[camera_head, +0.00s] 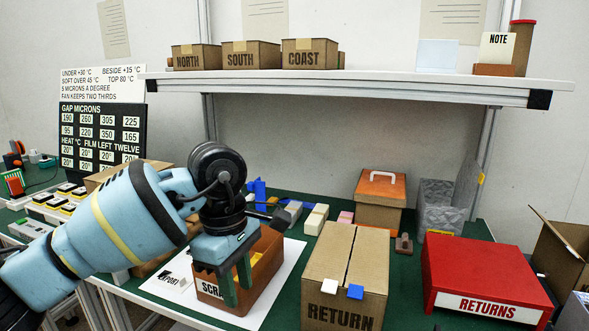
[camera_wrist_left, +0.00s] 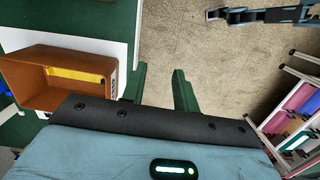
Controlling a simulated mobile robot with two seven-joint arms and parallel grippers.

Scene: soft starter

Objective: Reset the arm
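My left arm comes in from the left in the head view. Its gripper (camera_head: 237,283) points down in front of the brown SCRAP box (camera_head: 268,262) and hides part of its label. In the left wrist view the two green fingers of this gripper (camera_wrist_left: 160,84) stand apart with nothing between them, and floor shows through the gap. The SCRAP box (camera_wrist_left: 30,75) is left of the fingers there, with a yellow piece (camera_wrist_left: 76,76) inside. A dark and blue arm part, seemingly my right gripper (camera_wrist_left: 222,14), shows at the top of that view; its fingers are too small to judge.
A RETURN carton (camera_head: 345,260) and a red RETURNS box (camera_head: 485,275) stand right of the SCRAP box on the green table. A shelf (camera_head: 350,83) with NORTH, SOUTH and COAST boxes runs above. Small blocks (camera_head: 315,220) lie behind. Open floor (camera_wrist_left: 215,60) lies beyond the table edge.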

